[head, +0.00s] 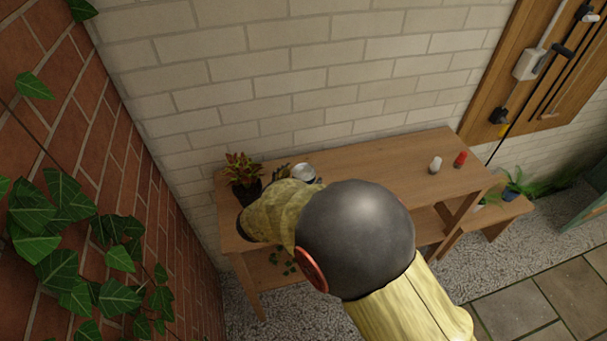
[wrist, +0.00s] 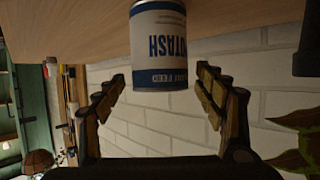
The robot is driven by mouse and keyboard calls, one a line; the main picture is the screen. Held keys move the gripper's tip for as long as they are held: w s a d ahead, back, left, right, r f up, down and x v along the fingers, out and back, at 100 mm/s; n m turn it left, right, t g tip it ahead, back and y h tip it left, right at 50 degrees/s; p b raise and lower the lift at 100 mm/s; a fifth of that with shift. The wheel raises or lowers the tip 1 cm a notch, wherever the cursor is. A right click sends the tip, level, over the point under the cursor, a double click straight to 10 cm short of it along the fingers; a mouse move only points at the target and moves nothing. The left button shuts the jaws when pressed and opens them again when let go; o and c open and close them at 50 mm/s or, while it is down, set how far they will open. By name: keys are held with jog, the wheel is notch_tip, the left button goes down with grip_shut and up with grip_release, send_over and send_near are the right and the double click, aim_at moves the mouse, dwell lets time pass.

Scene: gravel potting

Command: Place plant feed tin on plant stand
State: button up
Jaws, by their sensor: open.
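The plant feed tin (wrist: 158,45) is white with a blue band and the word "POTASH", and appears upside down in the wrist view. In the head view its pale round top (head: 303,172) shows on the wooden bench, partly behind my arm. My gripper (wrist: 160,77) is open, with one finger on each side of the tin's near end and visible gaps to both. In the head view my arm hides most of the gripper. A low wooden stand (head: 507,213) right of the bench bears green plants; it may be the plant stand.
The bench (head: 385,165) runs along a pale brick wall. A reddish potted plant (head: 243,175) stands near its left end. A white bottle (head: 435,165) and a red one (head: 460,159) stand near its right end. The bench top between is largely clear.

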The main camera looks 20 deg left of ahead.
jog(key=p+v, duration=0.2)
jog(key=v, duration=0.8)
jog(key=shift+r, duration=0.15)
